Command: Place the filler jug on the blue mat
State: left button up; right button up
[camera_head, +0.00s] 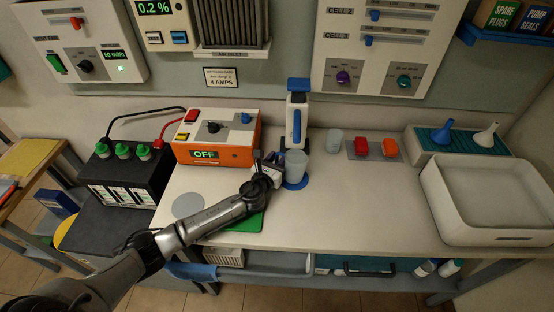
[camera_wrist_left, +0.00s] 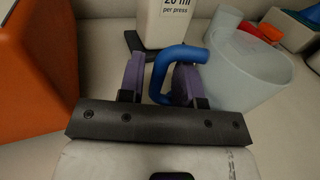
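The filler jug (camera_head: 299,165) is a clear, pale cup with a blue handle. It is upright at the round blue mat (camera_head: 297,185), whose front edge shows below it. I cannot tell whether its base touches the mat. In the left wrist view the jug (camera_wrist_left: 248,68) is at the upper right, and its blue handle passes between the purple finger pads. My right gripper is out of view.
A white dispenser (camera_head: 297,125) with a blue lever stands just behind the jug. An orange charger (camera_head: 217,150) and black battery (camera_head: 125,180) are to the left. A small cup (camera_head: 334,141), red parts tray (camera_head: 372,151) and white basin (camera_head: 490,200) are to the right. The front-centre worktop is clear.

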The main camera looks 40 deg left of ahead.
pick_arm(q)
jog(key=shift+o, duration=0.6)
jog(key=shift+r, duration=0.15)
jog(key=shift+s, duration=0.2)
jog(key=p+v, duration=0.2)
jog(key=v, duration=0.9)
jog(key=shift+d, duration=0.1)
jog(key=shift+s, duration=0.3)
